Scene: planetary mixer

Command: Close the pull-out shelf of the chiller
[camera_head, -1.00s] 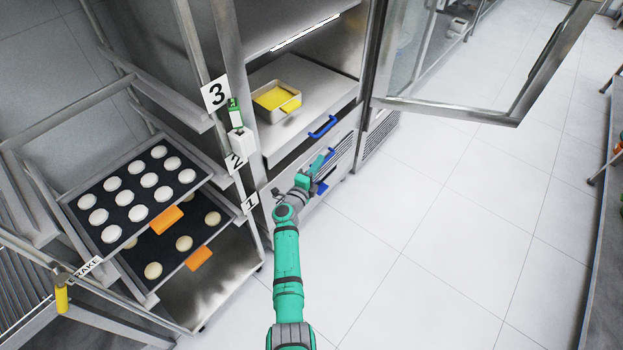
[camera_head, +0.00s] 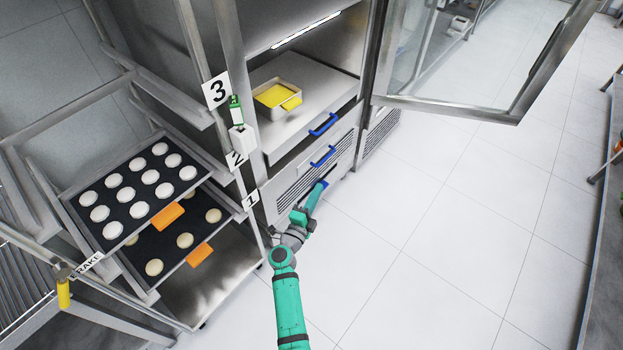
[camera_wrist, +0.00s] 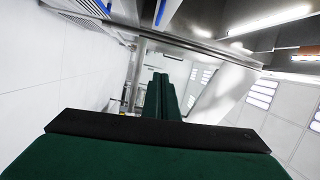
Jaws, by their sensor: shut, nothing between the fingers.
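The chiller (camera_head: 231,45) stands at the centre back with its glass door (camera_head: 470,55) swung open to the right. Its metal pull-out shelf (camera_head: 325,88) has a blue handle (camera_head: 323,124) on its front edge. The shelf seems to jut out a little over a dark gap; I cannot tell how far. My gripper (camera_head: 321,184) is low in front of the chiller's lower front, below the shelf handle and apart from it. It is shut and empty. In the wrist view my green fingers (camera_wrist: 164,92) are together, and a blue handle (camera_wrist: 160,12) shows at the top edge.
A white tray with yellow contents (camera_head: 276,96) stands on the shelf. A second blue handle (camera_head: 323,156) is on the panel below. A rack with trays of dough (camera_head: 137,189) stands close on the left. The tiled floor (camera_head: 430,240) to the right is clear.

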